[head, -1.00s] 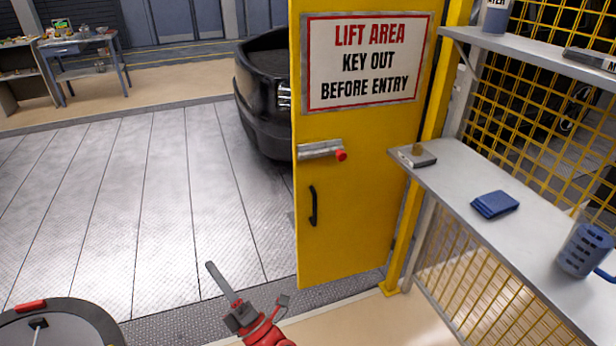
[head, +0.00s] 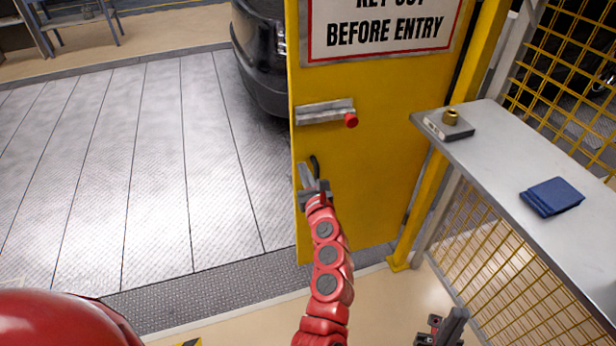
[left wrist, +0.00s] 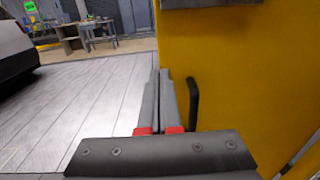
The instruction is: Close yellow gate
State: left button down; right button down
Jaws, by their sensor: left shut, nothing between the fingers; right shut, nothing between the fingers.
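The yellow gate (head: 375,180) stands open in the head view, its free edge on the left and its post on the right. It carries a sign (head: 385,28), a grey latch bar with a red knob (head: 351,120) and a black handle (head: 315,166). My left gripper (head: 305,178) is shut and empty at the gate's free edge, close to the handle. In the left wrist view its fingers (left wrist: 165,98) lie just left of the handle (left wrist: 193,104); I cannot tell whether they touch the gate. My right gripper (head: 450,325) is shut and empty, low at the bottom right.
A grey shelf (head: 500,150) holds a blue folded cloth (head: 552,197) and a small block with a brass fitting (head: 450,122), right of the gate. Yellow mesh fencing (head: 565,60) stands behind. A dark vehicle (head: 262,60) is beyond the gate. The floor at left is clear.

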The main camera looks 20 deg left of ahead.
aim_at(293, 147)
pick_arm(q)
jog(key=x, duration=0.6)
jog(key=shift+w+a+r+p, duration=0.1)
jog(key=shift+w+p, duration=0.05)
jog(key=shift+p, duration=0.2)
jog(key=shift+w+a, duration=0.35)
jog(key=shift+w, duration=0.25)
